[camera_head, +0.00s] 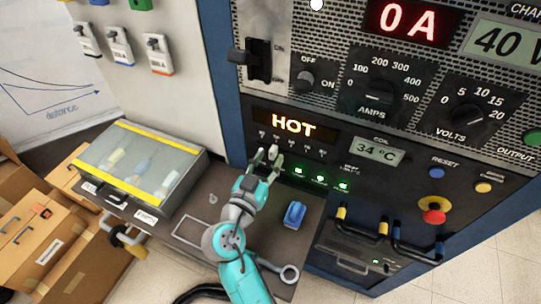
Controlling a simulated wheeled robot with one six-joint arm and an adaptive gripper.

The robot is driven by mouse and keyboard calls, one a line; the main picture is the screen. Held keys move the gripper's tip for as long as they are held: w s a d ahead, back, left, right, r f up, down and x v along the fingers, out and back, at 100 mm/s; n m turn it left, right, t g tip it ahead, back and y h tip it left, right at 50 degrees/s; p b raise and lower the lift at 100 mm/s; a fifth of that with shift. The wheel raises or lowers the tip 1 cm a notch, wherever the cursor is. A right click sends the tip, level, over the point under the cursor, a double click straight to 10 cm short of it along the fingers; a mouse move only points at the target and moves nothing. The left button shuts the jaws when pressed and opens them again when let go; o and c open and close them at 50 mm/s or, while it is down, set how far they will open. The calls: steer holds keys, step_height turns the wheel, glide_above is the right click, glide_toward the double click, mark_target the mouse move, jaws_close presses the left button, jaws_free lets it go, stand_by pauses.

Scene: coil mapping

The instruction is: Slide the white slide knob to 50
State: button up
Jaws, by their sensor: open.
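My gripper (267,159) is in front of the dark panel just below the lit HOT display (293,125). Its two fingers are apart. A small pale piece (273,151) shows at the fingertips; it may be the white slide knob, but I cannot tell whether it is that or part of a finger. A row of small pale marks or switches (292,144) runs under the display. A round white piece (316,4) sits at the top edge of the picture, partly cut off. No scale marked 50 can be read.
A blue piece (294,214) lies on the grey worktop (205,215) right of my arm. A clear-lidded case (140,170) stands at left. Black handles (375,229) and a red emergency button (434,215) stick out at right. Cardboard boxes (45,240) stand at far left.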

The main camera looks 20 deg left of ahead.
steer(key=s, duration=1)
steer(key=shift+s+a, duration=0.15)
steer(key=shift+s, duration=0.05)
